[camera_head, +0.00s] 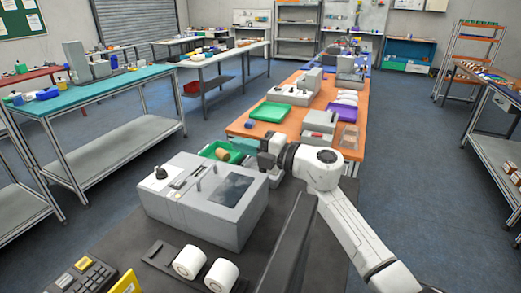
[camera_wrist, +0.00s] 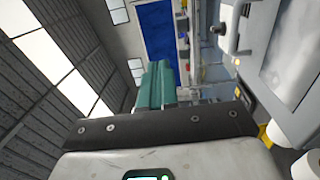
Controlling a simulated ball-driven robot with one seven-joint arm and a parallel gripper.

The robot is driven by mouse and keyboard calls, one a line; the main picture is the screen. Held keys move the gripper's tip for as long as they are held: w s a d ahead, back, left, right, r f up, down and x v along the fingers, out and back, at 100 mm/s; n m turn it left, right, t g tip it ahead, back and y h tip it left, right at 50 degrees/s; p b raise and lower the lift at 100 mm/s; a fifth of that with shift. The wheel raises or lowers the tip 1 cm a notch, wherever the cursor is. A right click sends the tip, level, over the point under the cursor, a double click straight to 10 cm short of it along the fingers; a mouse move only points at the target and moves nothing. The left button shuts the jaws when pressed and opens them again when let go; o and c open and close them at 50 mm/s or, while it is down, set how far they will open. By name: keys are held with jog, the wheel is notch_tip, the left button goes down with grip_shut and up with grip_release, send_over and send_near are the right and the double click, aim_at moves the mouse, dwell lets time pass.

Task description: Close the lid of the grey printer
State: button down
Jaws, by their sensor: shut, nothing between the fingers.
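The grey printer (camera_head: 205,222) stands on the dark work surface at the left of my arm. Its lid (camera_head: 222,202), with a dark window, looks flat with the top of the body; I cannot tell whether a small gap is left. The printer also shows, turned on its side, at the right of the wrist view (camera_wrist: 254,75). My gripper (camera_head: 268,160) is shut and empty beside the printer's far right corner. Its fingertips are small and partly hidden in the head view, so I cannot tell whether they touch the printer.
Two white label rolls (camera_head: 190,262) lie in front of the printer, with a keypad (camera_head: 82,277) to their left. A green tray (camera_head: 222,151) lies behind the printer. An orange-topped table (camera_head: 290,128) with devices and trays stretches beyond.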

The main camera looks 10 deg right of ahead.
aim_at(208, 171)
jog(key=w+a+f+h, duration=0.1)
jog(key=w+a+f, duration=0.1)
jog(key=a, duration=0.1)
jog(key=w+a+f+g+b, duration=0.1)
jog(key=w+a+f, duration=0.1)
jog(key=w+a+f+g+h+b, duration=0.1)
jog(key=w+a+f, duration=0.1)
jog(key=a+f, duration=0.1)
jog(key=shift+w+a+h, duration=0.15)
jog(key=shift+a+h, duration=0.15)
jog(key=shift+a, duration=0.05)
jog(key=shift+w+a+f+b, duration=0.25)
jog(key=shift+a+f+b, duration=0.05)
jog(key=shift+f+b, duration=0.2)
jog(key=shift+w+a+f+b, duration=0.2)
jog(key=shift+a+f+b, duration=0.05)
jog(key=shift+f+b, duration=0.25)
